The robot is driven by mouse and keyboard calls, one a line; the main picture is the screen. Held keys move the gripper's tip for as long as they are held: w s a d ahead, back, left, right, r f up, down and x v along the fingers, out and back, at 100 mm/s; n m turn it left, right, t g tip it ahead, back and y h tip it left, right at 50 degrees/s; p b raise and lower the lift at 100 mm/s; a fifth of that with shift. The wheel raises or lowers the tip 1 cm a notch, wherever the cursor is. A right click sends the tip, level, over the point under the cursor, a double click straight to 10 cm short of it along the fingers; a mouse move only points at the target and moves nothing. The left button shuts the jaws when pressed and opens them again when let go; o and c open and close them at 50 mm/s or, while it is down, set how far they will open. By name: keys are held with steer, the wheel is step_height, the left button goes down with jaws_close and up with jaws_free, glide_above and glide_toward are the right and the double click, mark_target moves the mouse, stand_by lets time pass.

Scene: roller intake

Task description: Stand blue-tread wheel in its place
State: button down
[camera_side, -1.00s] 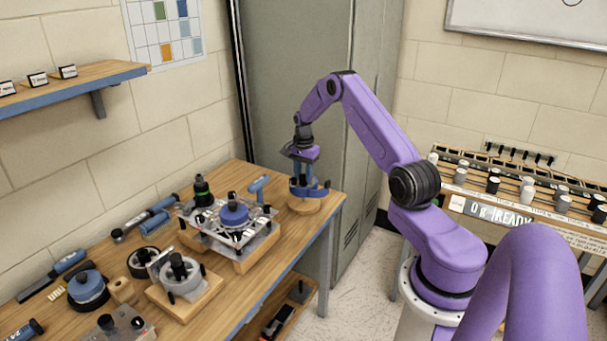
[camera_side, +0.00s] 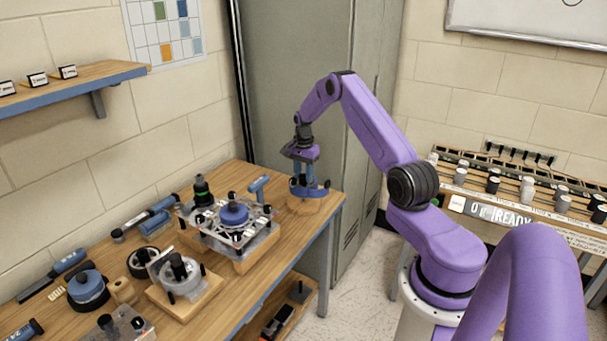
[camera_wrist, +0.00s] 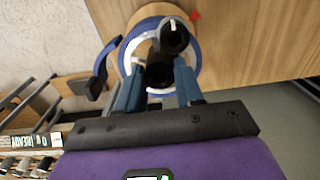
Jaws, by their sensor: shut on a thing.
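The blue-tread wheel (camera_wrist: 196,50) has a blue rim and a pale hub. In the wrist view it sits between and just beyond my gripper (camera_wrist: 158,88), whose two blue fingers are closed about a dark cylindrical part at its middle. A black knob (camera_wrist: 174,36) stands there too. In the side view my gripper (camera_side: 305,178) points down at the table's far right corner, over a round wooden base (camera_side: 303,205). The wheel is low over this base; whether it touches is hidden. A blue arm with a black end (camera_wrist: 96,80) sticks out beside it.
Left of my gripper stands a clear-plate fixture (camera_side: 262,240) with a blue disc (camera_side: 233,214) on it. A small hammer-like tool (camera_side: 259,187) lies between. A grey roller on a wooden block (camera_side: 180,275) and another blue wheel (camera_side: 86,288) are nearer. A grey locker (camera_side: 300,80) stands behind.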

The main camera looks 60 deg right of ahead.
mark_target(304, 185)
steer(key=shift+f, duration=2.45)
steer(key=c, duration=0.6)
jaws_free()
steer(key=shift+c, duration=0.2)
step_height(304, 185, up, 17)
steer(key=shift+r, duration=0.2)
steer(key=shift+a, duration=0.1)
